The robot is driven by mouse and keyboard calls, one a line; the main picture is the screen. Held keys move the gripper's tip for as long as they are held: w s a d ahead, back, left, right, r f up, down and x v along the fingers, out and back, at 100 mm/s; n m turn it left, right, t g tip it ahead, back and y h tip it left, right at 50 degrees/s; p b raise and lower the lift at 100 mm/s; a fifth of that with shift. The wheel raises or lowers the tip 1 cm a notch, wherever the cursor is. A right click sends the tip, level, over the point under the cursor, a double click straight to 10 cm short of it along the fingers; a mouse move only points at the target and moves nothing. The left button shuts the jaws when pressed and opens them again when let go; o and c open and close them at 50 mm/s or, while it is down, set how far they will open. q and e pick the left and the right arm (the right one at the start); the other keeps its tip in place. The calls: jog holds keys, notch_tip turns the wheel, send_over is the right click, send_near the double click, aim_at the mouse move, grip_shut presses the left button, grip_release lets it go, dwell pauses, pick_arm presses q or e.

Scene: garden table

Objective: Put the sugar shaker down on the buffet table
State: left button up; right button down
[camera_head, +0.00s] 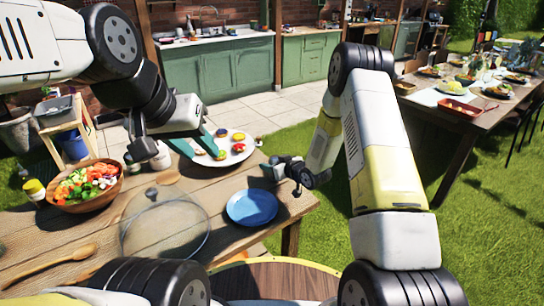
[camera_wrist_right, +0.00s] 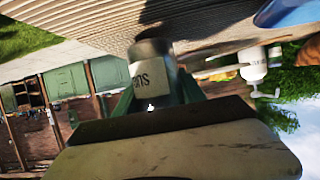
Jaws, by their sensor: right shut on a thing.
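The sugar shaker (camera_wrist_right: 150,76) shows in the right wrist view as a pale labelled body with a dark end, between the green fingers of my right gripper (camera_wrist_right: 160,100). That gripper is shut on it. The wooden table surface (camera_wrist_right: 100,20) lies close beyond its dark end; I cannot tell whether they touch. In the head view my right gripper (camera_head: 279,169) is near the right edge of the wooden table (camera_head: 200,275), and the shaker is not clearly visible there. My left gripper (camera_head: 208,145) is open over the table's far side, its fingers beside a white plate.
The table holds a blue plate (camera_head: 252,206), a glass lid (camera_head: 160,225), a salad bowl (camera_head: 85,187), a wooden spoon (camera_head: 60,264) and the white plate of food (camera_head: 238,150). Bare wood shows between the blue and white plates. A long set table (camera_head: 450,120) stands at right.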

jog(key=shift+f, duration=0.35)
jog(key=shift+f, duration=0.15)
jog(key=c, duration=0.7)
grip_release()
